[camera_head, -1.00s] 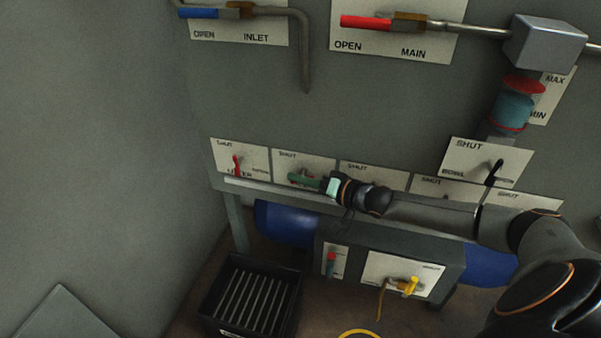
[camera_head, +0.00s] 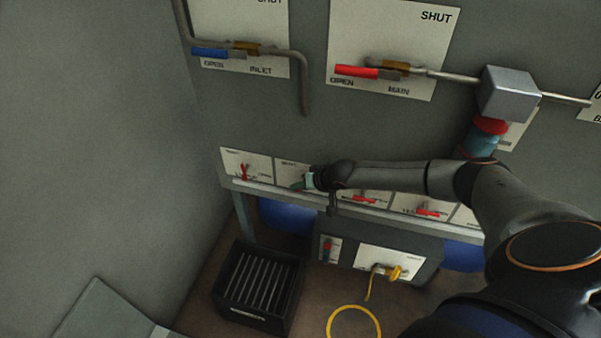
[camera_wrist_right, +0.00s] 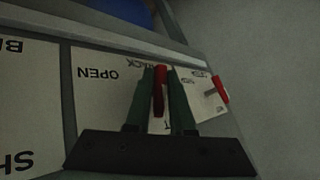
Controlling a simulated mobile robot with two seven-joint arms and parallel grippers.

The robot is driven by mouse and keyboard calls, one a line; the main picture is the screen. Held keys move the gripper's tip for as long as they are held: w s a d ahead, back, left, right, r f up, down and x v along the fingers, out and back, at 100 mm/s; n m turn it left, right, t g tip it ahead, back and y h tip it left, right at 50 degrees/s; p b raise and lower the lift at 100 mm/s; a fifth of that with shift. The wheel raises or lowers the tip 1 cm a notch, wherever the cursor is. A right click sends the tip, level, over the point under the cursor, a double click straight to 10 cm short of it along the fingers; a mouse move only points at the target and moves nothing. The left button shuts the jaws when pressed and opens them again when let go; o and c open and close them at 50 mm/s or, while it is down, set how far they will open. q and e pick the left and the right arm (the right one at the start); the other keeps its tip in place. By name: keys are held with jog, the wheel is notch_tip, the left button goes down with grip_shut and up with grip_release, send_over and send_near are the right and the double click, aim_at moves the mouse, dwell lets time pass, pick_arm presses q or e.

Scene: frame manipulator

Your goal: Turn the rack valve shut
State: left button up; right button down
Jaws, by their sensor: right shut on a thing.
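The rack valve's white plate (camera_head: 287,171) is second from the left in the row of small plates in the head view. In the right wrist view its plate (camera_wrist_right: 95,90) shows upside down, with OPEN and RACK readable and the SHUT word mostly covered. The valve's red handle (camera_wrist_right: 159,90) stands between the two green fingers of my right gripper (camera_wrist_right: 162,92), which is shut on it. In the head view my right gripper (camera_head: 301,182) covers the handle. My left gripper is in neither view.
A neighbouring plate with a red lever (camera_head: 244,172) is close on the left; other red-handled valves (camera_head: 365,198) lie right, under my arm. A ledge (camera_head: 270,190) runs below. Above are the blue inlet handle (camera_head: 217,54) and red main handle (camera_head: 356,71). A black crate (camera_head: 257,290) stands below.

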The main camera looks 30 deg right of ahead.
jog(key=shift+w+r+g+h+p, duration=0.1)
jog(key=shift+r+g+h+p, duration=0.1)
jog(key=shift+g+h+p, duration=0.75)
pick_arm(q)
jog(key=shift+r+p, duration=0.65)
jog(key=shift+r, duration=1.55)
pick_arm(e)
jog(key=shift+f+n+g+h, duration=0.1)
jog(key=shift+n+g+h, duration=0.4)
jog(key=shift+g, duration=0.45)
jog(key=shift+d, duration=0.1)
jog(key=c, duration=0.8)
grip_release()
jog(key=shift+f, duration=0.1)
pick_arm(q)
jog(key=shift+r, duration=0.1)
